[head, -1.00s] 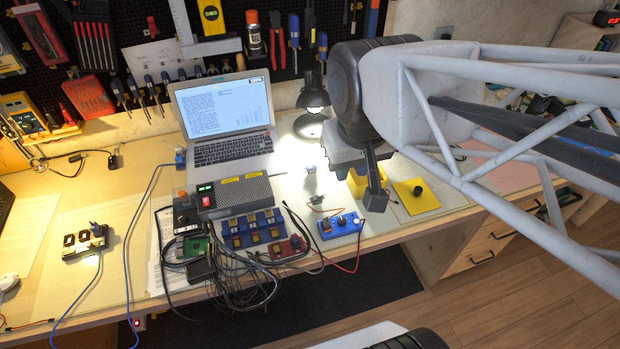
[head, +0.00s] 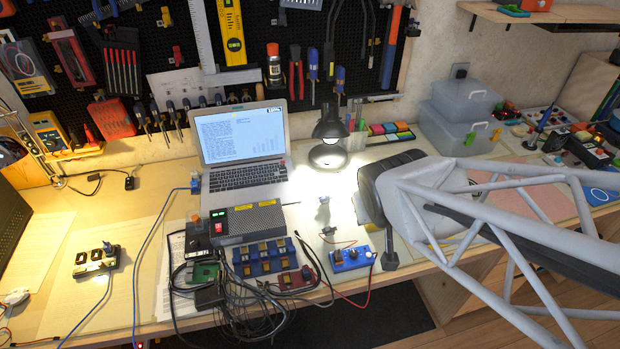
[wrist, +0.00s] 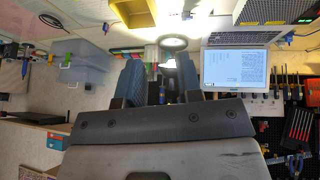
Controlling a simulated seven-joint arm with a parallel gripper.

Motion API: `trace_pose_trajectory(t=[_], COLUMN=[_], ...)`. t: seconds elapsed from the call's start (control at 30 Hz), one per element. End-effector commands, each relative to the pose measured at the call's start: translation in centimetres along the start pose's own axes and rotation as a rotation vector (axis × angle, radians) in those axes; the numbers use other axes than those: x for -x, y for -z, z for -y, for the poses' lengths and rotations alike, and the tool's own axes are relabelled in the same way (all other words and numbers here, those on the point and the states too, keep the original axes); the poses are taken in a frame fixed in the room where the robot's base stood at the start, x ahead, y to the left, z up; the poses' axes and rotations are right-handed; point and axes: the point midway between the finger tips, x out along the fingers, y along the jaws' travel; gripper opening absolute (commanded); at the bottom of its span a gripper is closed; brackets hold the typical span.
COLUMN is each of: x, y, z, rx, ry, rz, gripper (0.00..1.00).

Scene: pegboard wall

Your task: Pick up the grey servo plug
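A small grey piece, which looks like the servo plug (head: 323,212), stands on the bench in front of the lamp in the head view. It is too small to make out in detail. My gripper (wrist: 159,72) shows two dark fingers spread apart in the wrist view, with nothing visible held between them. In the head view one dark finger of my gripper (head: 390,258) shows to the right of the grey piece, apart from it.
A blue board (head: 350,258) with a red wire lies in front of the grey piece. The desk lamp (head: 329,150) stands behind it. The laptop (head: 241,175), a switch box (head: 245,222) and tangled cables (head: 250,305) lie left. Clear bins (head: 458,125) stand at the back right.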

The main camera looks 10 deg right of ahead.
Motion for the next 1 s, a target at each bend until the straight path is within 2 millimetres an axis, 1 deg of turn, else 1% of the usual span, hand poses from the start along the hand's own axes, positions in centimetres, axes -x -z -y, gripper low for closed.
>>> trace_pose_trajectory(t=[0.03, 0.2, 0.37, 0.5, 0.73, 0.9, 1.0], x=[-1.3, -5.1, -8.2, -10.4, -13.2, -14.1, -14.3], y=[-0.5, -1.6, -3.1, -4.8, -8.2, -10.1, -10.7], z=[-0.3, -0.7, -0.4, 0.4, 2.5, 4.0, 4.5], rx=[0.005, 0.030, 0.055, 0.074, 0.091, 0.090, 0.088], ry=[-0.007, -0.009, 0.018, 0.062, 0.171, 0.246, 0.273], rz=[-0.027, -0.139, -0.242, -0.329, -0.459, -0.528, -0.551], gripper=[0.33, 0.33, 0.33, 0.33, 0.33, 0.33, 0.33])
